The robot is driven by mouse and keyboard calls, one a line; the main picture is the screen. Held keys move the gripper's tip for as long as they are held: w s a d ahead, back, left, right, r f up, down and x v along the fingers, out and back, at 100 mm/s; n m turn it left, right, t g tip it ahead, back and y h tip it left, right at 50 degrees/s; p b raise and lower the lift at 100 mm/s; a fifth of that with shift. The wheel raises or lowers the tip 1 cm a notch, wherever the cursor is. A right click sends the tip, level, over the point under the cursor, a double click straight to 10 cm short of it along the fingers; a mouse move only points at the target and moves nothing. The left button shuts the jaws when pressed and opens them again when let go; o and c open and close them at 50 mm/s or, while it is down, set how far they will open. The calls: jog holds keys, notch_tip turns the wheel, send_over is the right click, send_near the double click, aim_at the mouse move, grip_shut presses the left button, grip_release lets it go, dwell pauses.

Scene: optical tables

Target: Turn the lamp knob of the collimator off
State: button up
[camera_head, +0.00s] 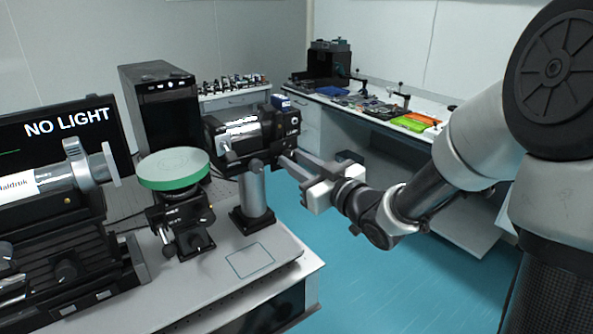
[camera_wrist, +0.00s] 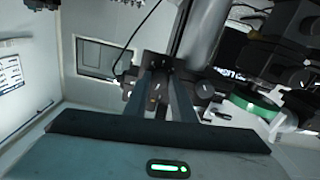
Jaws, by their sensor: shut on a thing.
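The collimator (camera_head: 237,136), a black body with a silver band, is held up on a silver post (camera_head: 254,195) at the right end of the near optical table. My gripper (camera_head: 281,160) reaches in from the right, with its fingertips at the collimator's right end face. In the wrist view, the two fingers (camera_wrist: 161,76) come close together at the dark end face. They are shut on the lamp knob, which is mostly hidden between them. A monitor (camera_head: 67,128) on the left reads "NO LIGHT".
A round green-rimmed plate (camera_head: 174,168) on a black mount stands left of the post. A larger black instrument (camera_head: 60,220) fills the table's left side. A black computer tower (camera_head: 160,110) stands behind. A cluttered bench (camera_head: 375,115) lies beyond; blue floor (camera_head: 350,270) is open between.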

jog(key=shift+r+n+b, duration=0.15)
jog(key=shift+n+b, duration=0.25)
jog(key=shift+n, duration=0.2)
jog(key=o, duration=1.1)
jog(key=shift+c, duration=0.2)
jog(key=shift+f, duration=0.2)
